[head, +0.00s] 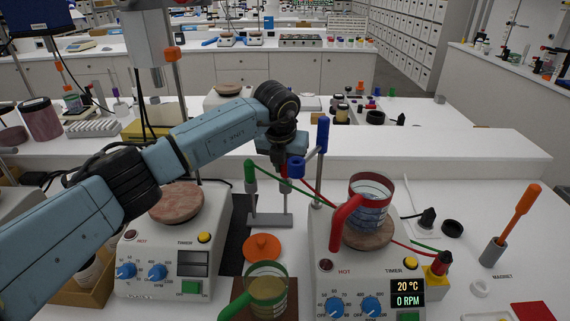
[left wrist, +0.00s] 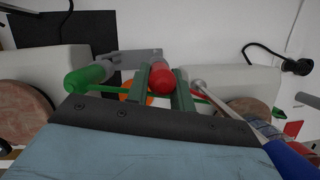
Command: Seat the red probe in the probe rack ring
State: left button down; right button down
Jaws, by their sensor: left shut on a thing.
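My left gripper (head: 283,162) is shut on the red probe (left wrist: 159,79). In the left wrist view the probe's round red end sits between the two green fingers (left wrist: 163,88). The grey probe rack (head: 270,220) stands between the two hot plates, and the gripper is over its right side. The green probe (head: 250,172) stands upright in the rack's left ring; it also shows in the left wrist view (left wrist: 88,76). The rack's right ring is mostly hidden by the gripper and probe, so I cannot tell whether the probe is inside it. My right gripper is not in view.
A blue-topped rod (head: 322,135) with a blue clamp stands close right of the gripper. A red-handled beaker (head: 370,205) sits on the right hot plate (head: 355,262). The left hot plate (head: 180,255) is under my arm. An orange lid (head: 262,247) and green-handled beaker (head: 267,290) lie in front.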

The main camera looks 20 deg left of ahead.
pick_arm(q)
jog(key=shift+f+b, duration=0.45)
jog(key=shift+f, duration=0.3)
jog(key=c, duration=1.1)
grip_release()
jog(key=shift+c, duration=0.2)
jog(key=shift+r, duration=0.1)
jog(key=v, duration=1.3)
jog(key=shift+b, duration=0.45)
jog(key=shift+s, duration=0.1)
